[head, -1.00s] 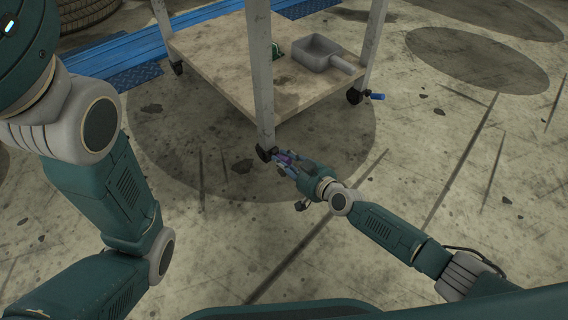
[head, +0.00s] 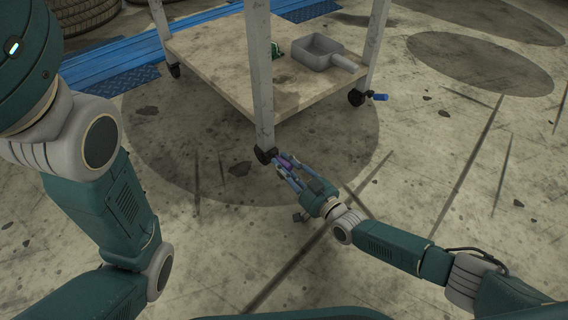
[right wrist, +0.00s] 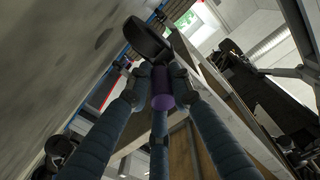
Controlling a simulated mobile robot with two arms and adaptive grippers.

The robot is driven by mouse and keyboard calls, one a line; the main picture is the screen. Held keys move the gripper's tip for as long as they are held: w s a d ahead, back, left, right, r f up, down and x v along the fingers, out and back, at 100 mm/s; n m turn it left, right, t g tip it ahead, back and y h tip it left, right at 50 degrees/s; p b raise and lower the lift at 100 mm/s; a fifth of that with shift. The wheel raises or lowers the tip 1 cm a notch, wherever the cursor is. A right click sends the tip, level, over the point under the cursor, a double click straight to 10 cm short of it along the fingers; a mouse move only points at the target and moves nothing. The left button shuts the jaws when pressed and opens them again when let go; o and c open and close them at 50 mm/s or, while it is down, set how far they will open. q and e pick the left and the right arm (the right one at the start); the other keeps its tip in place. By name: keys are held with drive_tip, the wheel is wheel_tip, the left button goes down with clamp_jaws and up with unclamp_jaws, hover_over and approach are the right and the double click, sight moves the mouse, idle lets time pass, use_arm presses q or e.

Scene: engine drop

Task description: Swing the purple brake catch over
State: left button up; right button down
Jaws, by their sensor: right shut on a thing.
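The purple brake catch (head: 287,166) sticks out from the black caster (head: 264,155) under the cart's near leg. My right gripper (head: 287,167) is at the catch, with its blue fingers around it. In the right wrist view the purple catch (right wrist: 162,88) lies between the fingers, which are shut on it, and the black caster wheel (right wrist: 148,40) is just beyond. My left arm comes in at the left of the head view, but its gripper is out of the picture.
The cart's wooden lower shelf (head: 215,65) holds a grey scoop-like tray (head: 318,56) and a small green item. Another caster (head: 356,97) at the right has a blue catch (head: 379,97). Blue ramps (head: 100,62) lie behind. The floor around my right arm is clear.

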drive_tip(key=c, duration=1.6)
unclamp_jaws()
drive_tip(key=shift+w+a+r, duration=0.1)
drive_tip(key=shift+w+r, duration=0.05)
drive_tip(key=shift+r, duration=0.2)
drive_tip(key=shift+c, duration=0.2)
drive_tip(key=shift+o, duration=0.3)
drive_tip(key=shift+f, duration=0.1)
drive_tip(key=v, duration=1.2)
